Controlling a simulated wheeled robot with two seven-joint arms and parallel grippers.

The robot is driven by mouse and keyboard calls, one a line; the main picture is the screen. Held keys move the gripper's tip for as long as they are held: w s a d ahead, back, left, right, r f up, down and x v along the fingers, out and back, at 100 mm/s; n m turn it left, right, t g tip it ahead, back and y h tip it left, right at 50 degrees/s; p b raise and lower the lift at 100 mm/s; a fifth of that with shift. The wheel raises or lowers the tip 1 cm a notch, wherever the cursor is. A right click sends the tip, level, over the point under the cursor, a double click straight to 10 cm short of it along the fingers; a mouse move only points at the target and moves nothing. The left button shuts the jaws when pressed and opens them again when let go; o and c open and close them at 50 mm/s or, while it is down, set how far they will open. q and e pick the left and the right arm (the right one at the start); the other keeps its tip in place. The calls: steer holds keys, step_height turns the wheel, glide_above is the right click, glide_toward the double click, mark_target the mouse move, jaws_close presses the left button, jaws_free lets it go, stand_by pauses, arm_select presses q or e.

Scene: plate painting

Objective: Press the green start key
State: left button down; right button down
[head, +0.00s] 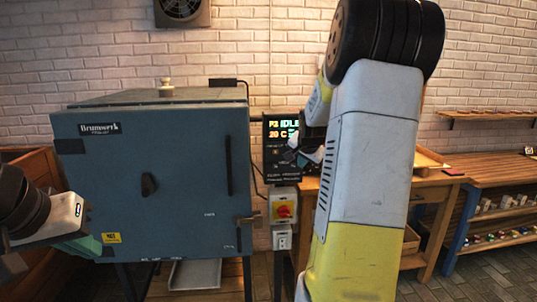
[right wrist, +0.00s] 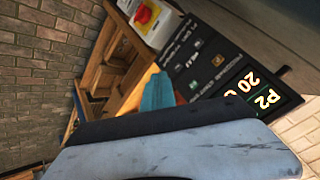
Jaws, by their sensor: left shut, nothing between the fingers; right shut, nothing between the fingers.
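The black control panel (head: 271,157) is mounted right of the blue kiln; its lit display (head: 283,129) reads IDLE and 20 C. In the right wrist view the panel (right wrist: 212,52) appears rotated, with its display (right wrist: 254,90) showing P2 and 20. Contact cannot be told. My left gripper (head: 88,246) is shut and empty, low in front of the kiln's left side.
The blue kiln (head: 185,190) has its door closed. A yellow box with a red switch (head: 283,208) sits below the panel, and it also shows in the right wrist view (right wrist: 146,14). Wooden benches (head: 490,168) stand on the right. My right arm blocks the middle right.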

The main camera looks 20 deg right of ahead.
steer(key=w+d, duration=0.2)
steer(key=w, duration=0.6)
steer(key=shift+w, duration=0.25)
steer(key=shift+w, duration=0.15)
stand_by(2.0)
steer(key=shift+w+d, duration=0.1)
steer(key=shift+w, duration=0.15)
steer(key=shift+w+d, duration=0.1)
steer(key=shift+w, duration=0.25)
stand_by(0.6)
steer(key=shift+s, duration=0.1)
steer(key=shift+s+a, duration=0.2)
steer(key=shift+s, duration=0.45)
steer(key=shift+s+a, duration=0.2)
steer(key=shift+s, duration=0.6)
steer(key=shift+s+a, duration=0.2)
steer(key=shift+s, duration=0.65)
steer(key=shift+s+a, duration=0.2)
steer(key=shift+s, duration=0.6)
